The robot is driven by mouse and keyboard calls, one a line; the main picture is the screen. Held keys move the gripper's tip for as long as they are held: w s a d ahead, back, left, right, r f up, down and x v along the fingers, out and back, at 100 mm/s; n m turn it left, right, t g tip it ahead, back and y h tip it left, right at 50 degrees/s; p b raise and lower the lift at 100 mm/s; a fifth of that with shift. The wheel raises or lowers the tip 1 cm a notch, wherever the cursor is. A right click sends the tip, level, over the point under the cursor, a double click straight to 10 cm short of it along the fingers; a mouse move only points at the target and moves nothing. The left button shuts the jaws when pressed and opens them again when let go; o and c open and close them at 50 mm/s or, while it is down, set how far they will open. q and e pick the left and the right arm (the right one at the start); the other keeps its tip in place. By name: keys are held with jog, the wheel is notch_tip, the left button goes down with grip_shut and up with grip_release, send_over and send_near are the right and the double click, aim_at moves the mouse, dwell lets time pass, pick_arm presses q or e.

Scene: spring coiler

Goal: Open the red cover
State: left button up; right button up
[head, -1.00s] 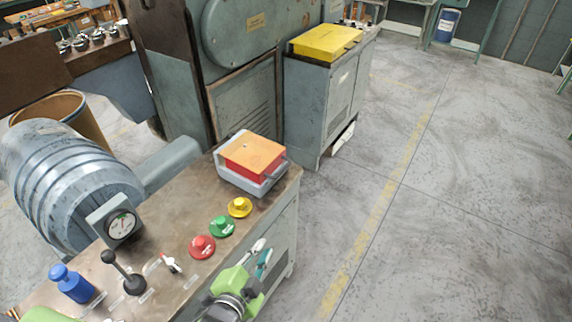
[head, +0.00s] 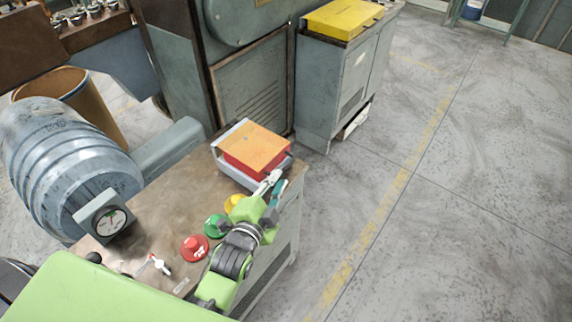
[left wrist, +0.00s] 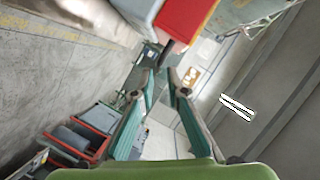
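The red cover (head: 255,150), with a lighter orange top, is down on its grey housing (head: 238,179) at the far end of the bench. My left gripper (head: 273,184) is at the near right corner of this box. In the left wrist view, the red cover (left wrist: 187,16) is at the top, with a dark handle (left wrist: 167,50) sticking out toward the fingertips. My left gripper (left wrist: 160,73) has its teal-padded fingers apart, with a narrow gap at the tips. I cannot tell whether the handle is between the tips or just beyond them. My right gripper is not in view.
A red button (head: 194,247), a green button (head: 216,226) and a partly hidden yellow button (head: 234,203) lie beside my left arm. A gauge (head: 108,219) stands at the bench's left. A yellow-topped cabinet (head: 343,18) stands behind. The floor at right is clear.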

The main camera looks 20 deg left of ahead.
aim_at(284, 169)
pick_arm(q)
jog(key=x, duration=0.5)
jog(key=shift+w, duration=0.3)
jog(key=shift+w+f, duration=0.1)
jog(key=shift+w, duration=0.25)
jog(key=shift+w+f+p, duration=0.1)
jog(key=shift+w+p, duration=0.2)
grip_shut()
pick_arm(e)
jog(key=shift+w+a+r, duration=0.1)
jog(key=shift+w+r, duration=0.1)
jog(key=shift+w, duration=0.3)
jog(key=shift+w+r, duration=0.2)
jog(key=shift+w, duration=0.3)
